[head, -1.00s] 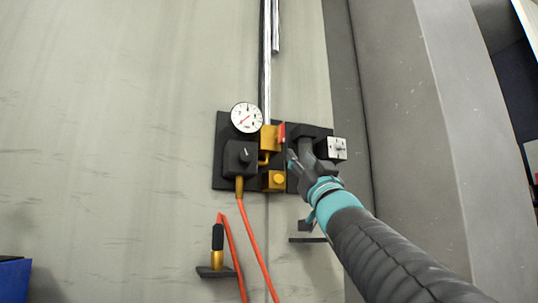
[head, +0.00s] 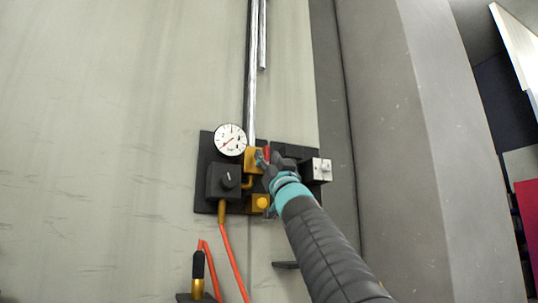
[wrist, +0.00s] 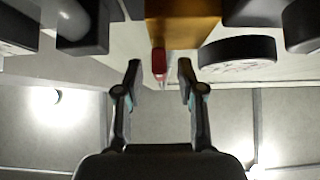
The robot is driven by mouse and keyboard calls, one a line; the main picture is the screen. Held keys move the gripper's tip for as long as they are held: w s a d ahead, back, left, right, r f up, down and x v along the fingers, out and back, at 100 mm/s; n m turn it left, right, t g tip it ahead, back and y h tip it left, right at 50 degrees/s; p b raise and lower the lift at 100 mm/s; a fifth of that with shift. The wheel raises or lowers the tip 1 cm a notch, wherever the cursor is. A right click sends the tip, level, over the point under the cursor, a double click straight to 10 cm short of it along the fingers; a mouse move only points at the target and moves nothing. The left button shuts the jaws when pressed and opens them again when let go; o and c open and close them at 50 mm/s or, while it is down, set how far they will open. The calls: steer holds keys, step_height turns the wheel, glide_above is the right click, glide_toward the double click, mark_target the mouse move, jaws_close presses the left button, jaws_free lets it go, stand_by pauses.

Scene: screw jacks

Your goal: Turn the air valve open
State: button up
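The air valve is a yellow-brass body (head: 253,160) with a red lever (head: 267,152) on its right side, on a dark wall panel. In the wrist view the brass body (wrist: 183,22) is at the top, and the red lever (wrist: 159,62) points down from it. My gripper (head: 265,162) is at the valve's right side in the head view and partly covers the lever. In the wrist view my gripper (wrist: 159,78) is open. Its two fingers stand apart with the lever's end between their tips, nearer the left one. I cannot tell whether either finger touches the lever.
A round white gauge (head: 230,140) sits upper left of the valve, above a black knob box (head: 223,181). A yellow button (head: 262,202) is below. A white-faced box (head: 321,169) is to the right. An orange hose (head: 232,258) hangs down. A metal pipe (head: 252,75) rises above.

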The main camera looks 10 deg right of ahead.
jaws_close()
steer(key=shift+r+n+y+p, duration=0.15)
steer(key=shift+n+y+p, duration=0.25)
steer(key=shift+n+p, duration=0.1)
steer(key=n+y+p, duration=0.1)
steer(key=n+g+y+p, duration=0.1)
steer(key=n+y+p, duration=0.1)
steer(key=shift+w+d+r+n+g+y, duration=0.1)
steer(key=shift+d+r+n+g+y, duration=0.1)
steer(key=shift+n+g+y, duration=0.1)
steer(key=n+g+y+p, duration=0.1)
steer(key=n+y+p, duration=0.1)
steer(key=n, duration=0.1)
steer(key=shift+n+g+y, duration=0.3)
steer(key=shift+n+y, duration=0.1)
steer(key=n+g+y, duration=0.1)
steer(key=n, duration=0.1)
steer(key=n+g+y, duration=0.3)
steer(key=n, duration=0.2)
steer(key=shift+d+f+g+p, duration=0.1)
steer(key=shift+f+g+p, duration=0.2)
steer(key=shift+g, duration=0.1)
steer(key=shift+r+n+g+y, duration=0.1)
steer(key=shift+n+g+y, duration=0.5)
steer(key=shift+n+g, duration=1.3)
steer(key=shift+n, duration=0.5)
